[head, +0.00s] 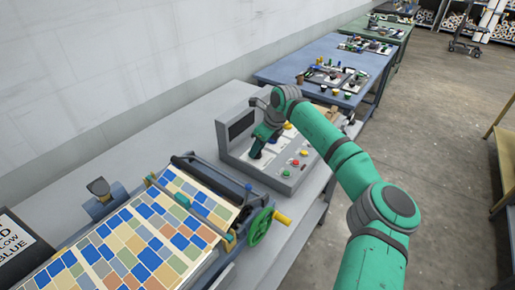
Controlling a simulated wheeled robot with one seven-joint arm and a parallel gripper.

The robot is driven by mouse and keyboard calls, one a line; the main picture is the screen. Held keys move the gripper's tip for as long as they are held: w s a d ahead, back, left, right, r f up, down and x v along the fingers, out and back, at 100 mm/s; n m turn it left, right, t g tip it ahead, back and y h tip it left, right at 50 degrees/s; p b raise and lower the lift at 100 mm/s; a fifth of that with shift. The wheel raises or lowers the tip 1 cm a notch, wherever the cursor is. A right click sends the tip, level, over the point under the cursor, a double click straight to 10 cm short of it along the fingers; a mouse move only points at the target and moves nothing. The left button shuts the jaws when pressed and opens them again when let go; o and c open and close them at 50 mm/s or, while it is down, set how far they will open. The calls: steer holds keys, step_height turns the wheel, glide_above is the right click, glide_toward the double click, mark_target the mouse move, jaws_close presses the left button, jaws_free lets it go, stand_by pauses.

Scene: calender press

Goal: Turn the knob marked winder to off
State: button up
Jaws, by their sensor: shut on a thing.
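A grey control box (262,178) stands on the grey bench, with pale label plates on its sloped face. My gripper (257,150) reaches down onto the left part of that face and is shut on a small dark knob there. The fingers mostly cover the knob, so its pointer and setting cannot be made out. The labels are too small to read, so I cannot tell from the lettering which knob is marked winder. My arm also hides the upper right part of the panel.
A calender press with a green handwheel (260,226) and a patterned sheet (140,235) stands nearby at lower left. A blue table (300,66) with parts is behind.

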stand_by(0.3)
steer(key=o, duration=1)
steer(key=v, duration=1)
steer(key=shift+d+r, duration=0.15)
steer(key=shift+r, duration=0.25)
